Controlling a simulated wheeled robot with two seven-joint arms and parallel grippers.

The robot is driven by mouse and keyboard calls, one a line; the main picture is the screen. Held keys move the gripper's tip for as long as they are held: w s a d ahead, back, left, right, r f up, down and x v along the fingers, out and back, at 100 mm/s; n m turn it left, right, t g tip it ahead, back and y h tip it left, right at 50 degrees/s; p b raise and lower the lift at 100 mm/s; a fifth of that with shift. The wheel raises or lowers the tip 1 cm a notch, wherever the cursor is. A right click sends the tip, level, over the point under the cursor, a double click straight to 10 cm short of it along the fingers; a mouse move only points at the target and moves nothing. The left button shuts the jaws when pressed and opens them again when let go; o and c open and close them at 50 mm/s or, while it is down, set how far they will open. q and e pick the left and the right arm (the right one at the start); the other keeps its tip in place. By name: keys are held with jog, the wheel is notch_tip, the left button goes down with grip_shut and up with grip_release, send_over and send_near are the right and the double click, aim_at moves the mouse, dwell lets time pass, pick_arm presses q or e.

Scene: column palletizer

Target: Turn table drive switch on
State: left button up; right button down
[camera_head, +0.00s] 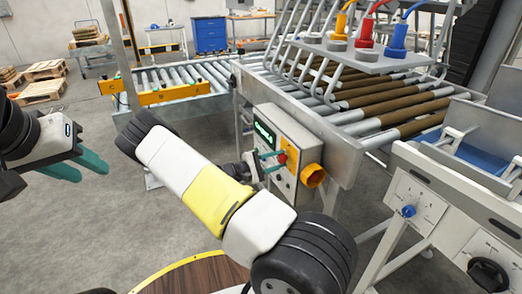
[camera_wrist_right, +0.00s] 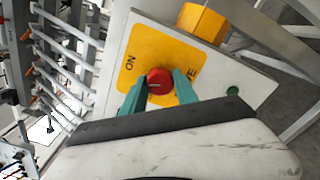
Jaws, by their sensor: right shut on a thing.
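The table drive switch is a red rotary knob (camera_wrist_right: 160,80) on a yellow plate (camera_wrist_right: 142,47) in the right wrist view. The plate reads "ON" to the knob's left; lettering on its right is partly covered by a finger. The knob has a thin light mark that seems to point left. My right gripper (camera_wrist_right: 160,88) has its teal fingers on both sides of the knob, shut on it. In the head view this gripper (camera_head: 274,162) reaches the grey control box (camera_head: 290,130) at the knob. My left gripper (camera_head: 82,167) is open and empty, in the air at far left.
An orange-yellow part (camera_head: 313,176) sticks out of the control box beside the knob, and a green display (camera_head: 264,133) is on its face. A roller conveyor (camera_head: 380,100) stands behind the box. A second panel with a blue knob (camera_head: 408,211) is at right. Open floor lies at left.

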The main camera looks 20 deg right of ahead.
jog(key=shift+m, duration=2.2)
jog(key=c, duration=0.9)
grip_release()
jog(key=shift+c, duration=0.2)
